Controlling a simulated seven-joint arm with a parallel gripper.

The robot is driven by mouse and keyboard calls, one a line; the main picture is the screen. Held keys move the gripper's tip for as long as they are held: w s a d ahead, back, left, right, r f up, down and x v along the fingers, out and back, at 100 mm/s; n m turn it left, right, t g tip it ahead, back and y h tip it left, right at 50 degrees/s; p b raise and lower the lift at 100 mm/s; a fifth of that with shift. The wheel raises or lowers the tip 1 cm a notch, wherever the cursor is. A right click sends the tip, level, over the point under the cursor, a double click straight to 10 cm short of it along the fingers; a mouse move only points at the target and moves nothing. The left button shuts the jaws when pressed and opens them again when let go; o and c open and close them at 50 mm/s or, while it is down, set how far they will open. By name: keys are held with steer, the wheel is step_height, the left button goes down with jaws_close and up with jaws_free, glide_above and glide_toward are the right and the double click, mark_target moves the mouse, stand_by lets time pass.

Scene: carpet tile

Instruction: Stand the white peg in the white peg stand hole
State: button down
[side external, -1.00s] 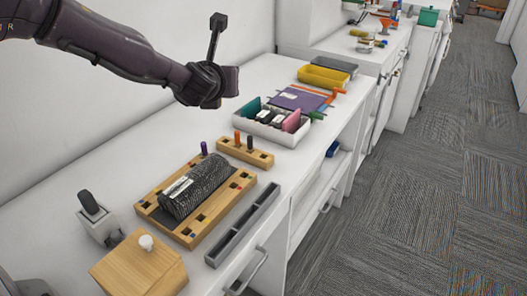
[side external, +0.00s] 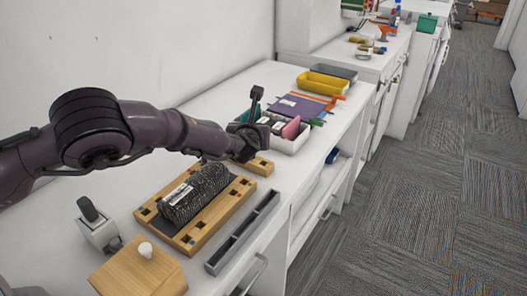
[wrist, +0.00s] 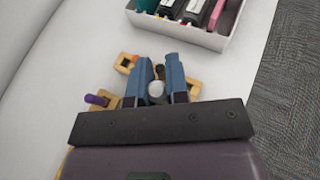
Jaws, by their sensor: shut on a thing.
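My gripper (wrist: 160,90) has two blue fingers shut on the white peg (wrist: 156,89), whose pale round end shows between the fingertips in the wrist view. The small wooden peg stand (wrist: 125,63) lies beneath, partly hidden by the fingers. In the side external view, the arm's end covers much of the stand (side external: 262,165), and the white peg is hidden. I cannot tell whether the peg touches the stand.
A large wooden board (side external: 198,240) with square holes bears a dark textured bundle (side external: 200,190). A purple peg (wrist: 96,99) stands at its far corner. A white bin (wrist: 195,32) lies beyond the stand. A grey tray (side external: 243,230) lies along the counter's front edge.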

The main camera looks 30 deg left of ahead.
glide_above(263, 160)
step_height(263, 160, down, 5)
steer(key=shift+s+f, duration=0.1)
steer(key=shift+w+f, duration=0.2)
steer(key=shift+f, duration=0.25)
steer(key=shift+s+f, duration=0.15)
steer(key=shift+f, duration=1.5)
steer(key=c, duration=1.4)
jaws_free()
steer(key=shift+r, duration=0.1)
steer(key=shift+r, duration=0.15)
steer(key=shift+d, duration=0.1)
